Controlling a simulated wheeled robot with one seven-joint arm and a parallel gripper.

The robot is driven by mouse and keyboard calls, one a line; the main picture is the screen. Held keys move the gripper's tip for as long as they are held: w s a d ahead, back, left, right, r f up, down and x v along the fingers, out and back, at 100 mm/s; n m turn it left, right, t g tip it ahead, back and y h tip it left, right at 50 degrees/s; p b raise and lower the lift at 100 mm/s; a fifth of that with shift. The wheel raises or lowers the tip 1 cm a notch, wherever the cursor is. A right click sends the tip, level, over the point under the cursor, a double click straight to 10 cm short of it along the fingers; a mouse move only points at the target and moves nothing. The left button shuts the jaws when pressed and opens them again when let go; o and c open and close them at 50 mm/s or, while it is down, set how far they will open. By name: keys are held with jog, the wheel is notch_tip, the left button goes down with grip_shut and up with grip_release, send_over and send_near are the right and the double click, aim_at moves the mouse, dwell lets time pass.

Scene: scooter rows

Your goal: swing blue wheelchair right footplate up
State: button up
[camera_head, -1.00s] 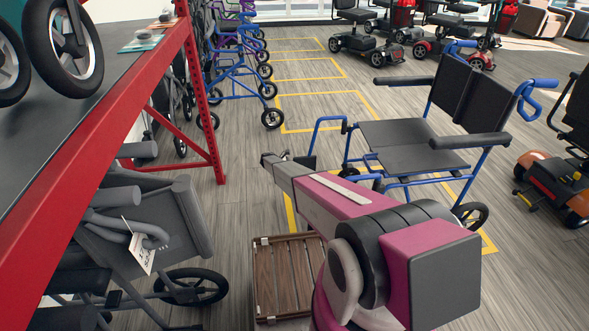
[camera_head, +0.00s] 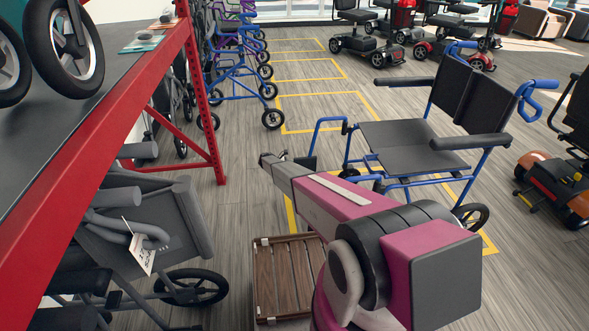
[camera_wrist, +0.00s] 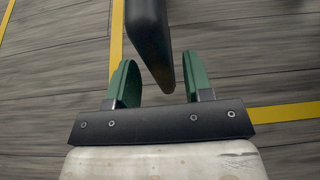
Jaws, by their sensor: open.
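The blue wheelchair (camera_head: 412,146) stands on the floor right of centre in the head view, with a black seat and back and blue tube frame. A dark footplate (camera_head: 306,161) hangs at its front left, just beyond the end of my arm. In the wrist view a dark plate (camera_wrist: 150,36), seen nearly edge-on, reaches down from the top between the two green fingers of my gripper (camera_wrist: 157,60). The fingers are apart, with a gap showing on both sides of the plate.
A red-framed shelf (camera_head: 120,110) runs along the left, with a folded grey wheelchair (camera_head: 150,235) under it. Blue and purple walkers (camera_head: 235,80) stand behind. An orange scooter (camera_head: 560,180) is at the right. Yellow-marked floor (camera_head: 320,108) beyond the arm is clear.

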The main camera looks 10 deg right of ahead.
jog(key=v, duration=0.9)
jog(key=shift+a+r, duration=0.15)
jog(key=shift+a, duration=0.15)
